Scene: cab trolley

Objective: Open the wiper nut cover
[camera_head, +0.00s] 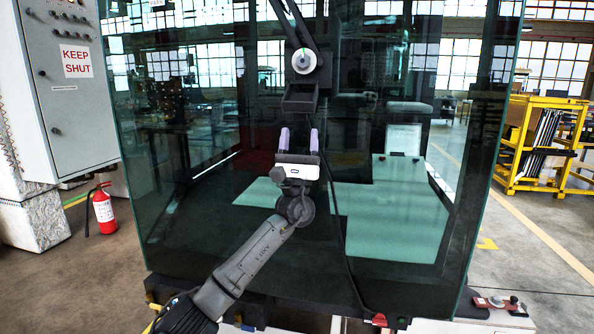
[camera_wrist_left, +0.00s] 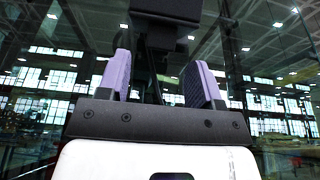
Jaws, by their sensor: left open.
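The wiper arm (camera_head: 290,20) runs down the front glass to a pale round hub (camera_head: 304,61). Below the hub sits a black box-like part, which looks like the wiper nut cover (camera_head: 299,101); I cannot tell whether it is open or closed. My left gripper (camera_head: 299,138) is open and empty, just below this part, with its purple fingers pointing up. In the left wrist view a dark block, likely the same cover (camera_wrist_left: 166,12), shows at the top, beyond and between the spread fingers (camera_wrist_left: 161,68). My right gripper is not in view.
The large cab glass (camera_head: 390,255) stands directly behind the gripper. A thin black cable (camera_head: 343,235) hangs down to the right of my left arm. A grey cabinet (camera_head: 75,120) and a fire extinguisher (camera_head: 104,210) stand left. A yellow rack (camera_head: 540,140) stands right.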

